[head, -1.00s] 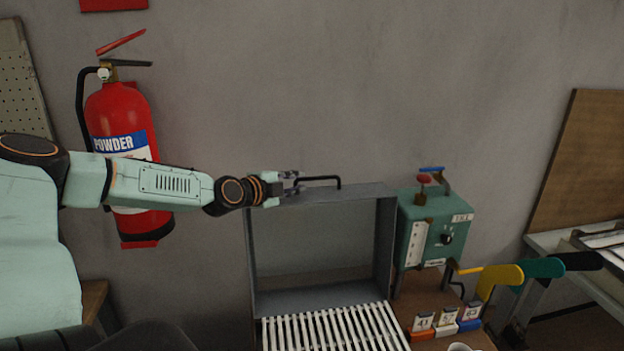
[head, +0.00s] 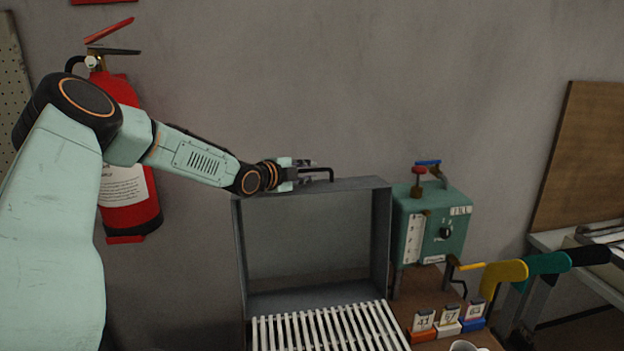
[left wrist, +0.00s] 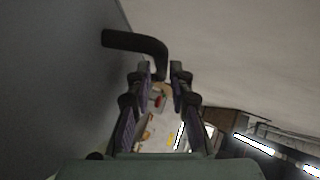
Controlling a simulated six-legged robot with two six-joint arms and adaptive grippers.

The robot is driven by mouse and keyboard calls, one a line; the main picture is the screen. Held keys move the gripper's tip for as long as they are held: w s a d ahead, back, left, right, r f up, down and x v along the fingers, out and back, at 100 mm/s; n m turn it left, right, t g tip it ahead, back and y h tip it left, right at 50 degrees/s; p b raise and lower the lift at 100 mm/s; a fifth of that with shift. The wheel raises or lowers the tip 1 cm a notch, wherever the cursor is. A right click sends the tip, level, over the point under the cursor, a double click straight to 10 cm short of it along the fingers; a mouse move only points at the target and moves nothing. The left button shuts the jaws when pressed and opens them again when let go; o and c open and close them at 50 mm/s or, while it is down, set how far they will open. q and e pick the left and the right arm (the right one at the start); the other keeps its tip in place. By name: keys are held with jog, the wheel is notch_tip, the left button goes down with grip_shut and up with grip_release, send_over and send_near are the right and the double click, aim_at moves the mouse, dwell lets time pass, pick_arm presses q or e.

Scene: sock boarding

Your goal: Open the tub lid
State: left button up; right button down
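The tub lid (head: 383,235) is a grey, shallow, box-like panel. It stands upright at the back of the tub, above its white slats (head: 330,328). A black bent handle (head: 331,174) sticks out from the lid's top edge. My left gripper (head: 303,172) is at the handle's left part. In the left wrist view the handle (left wrist: 140,42) bends down to between or just beyond the fingertips (left wrist: 161,72). The fingers are a little apart, and I cannot tell whether they press on it. My right gripper is out of view.
A green machine (head: 432,225) with a dial and red and blue levers stands right of the lid. Yellow (head: 500,273) and green (head: 540,264) forms and small numbered cards (head: 447,322) are nearby. A fire extinguisher (head: 130,200) hangs behind my left arm.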

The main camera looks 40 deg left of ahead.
pick_arm(q)
jog(key=shift+w+a+f, duration=0.3)
jog(key=shift+w+a, duration=0.2)
jog(key=shift+w, duration=0.25)
jog(key=shift+w+d+r, duration=0.1)
jog(key=shift+w+d, duration=0.15)
jog(key=shift+d, duration=0.15)
jog(key=shift+s+a, duration=0.25)
jog(key=shift+a, duration=0.05)
grip_shut()
jog(key=shift+d, duration=0.1)
